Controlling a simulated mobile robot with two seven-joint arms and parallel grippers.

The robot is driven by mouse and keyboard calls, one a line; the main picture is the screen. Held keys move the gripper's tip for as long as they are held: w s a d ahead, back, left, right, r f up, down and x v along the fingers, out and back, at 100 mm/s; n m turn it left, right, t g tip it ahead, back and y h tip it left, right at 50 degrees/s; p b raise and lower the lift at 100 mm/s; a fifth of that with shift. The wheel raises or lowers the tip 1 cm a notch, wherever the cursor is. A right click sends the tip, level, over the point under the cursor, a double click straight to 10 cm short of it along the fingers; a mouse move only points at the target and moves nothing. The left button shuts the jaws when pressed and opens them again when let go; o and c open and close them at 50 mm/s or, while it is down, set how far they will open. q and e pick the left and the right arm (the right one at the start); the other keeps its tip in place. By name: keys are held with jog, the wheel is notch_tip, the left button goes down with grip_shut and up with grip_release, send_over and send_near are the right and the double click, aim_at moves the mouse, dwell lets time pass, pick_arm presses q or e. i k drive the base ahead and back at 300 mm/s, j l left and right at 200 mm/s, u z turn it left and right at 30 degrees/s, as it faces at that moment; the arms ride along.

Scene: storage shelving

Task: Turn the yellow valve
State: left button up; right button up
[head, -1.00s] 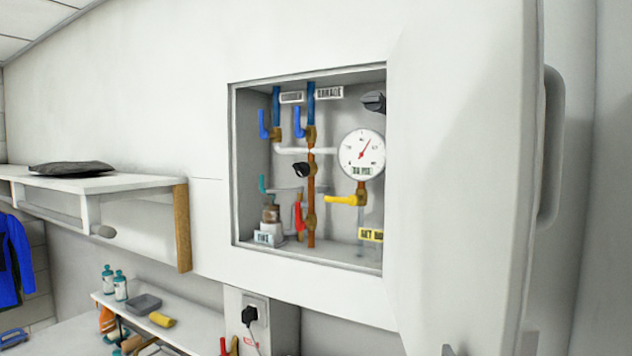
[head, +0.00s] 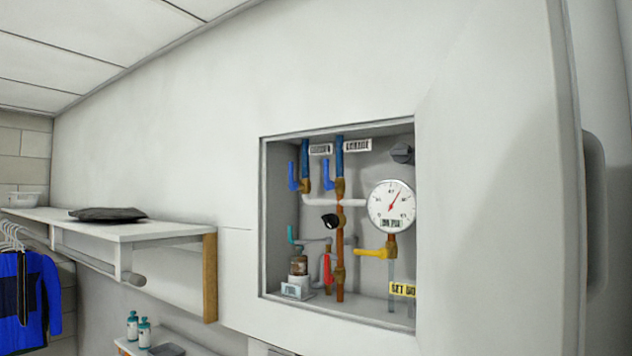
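The yellow valve (head: 371,253) is a lever handle inside a recessed wall box (head: 263,220). It lies roughly level, pointing left from a brass fitting on a vertical pipe. The round white gauge (head: 391,206) with a red needle sits just above it. A yellow label (head: 403,289) is below and right of it. Neither of my grippers is in view.
The box also holds blue levers (head: 292,176), a red lever (head: 328,270), a teal lever (head: 291,234) and a copper pipe (head: 341,255). A white shelf (head: 130,230) juts out at left. A large white panel (head: 490,200) stands at right.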

aim_at(382, 253)
jog(key=i+j+z, duration=0.2)
jog(key=j+z, duration=0.2)
jog(key=i+j+z, duration=0.15)
jog(key=j+z, duration=0.65)
jog(key=j, duration=0.2)
jog(key=j+z, duration=0.85)
jog(key=j, duration=0.2)
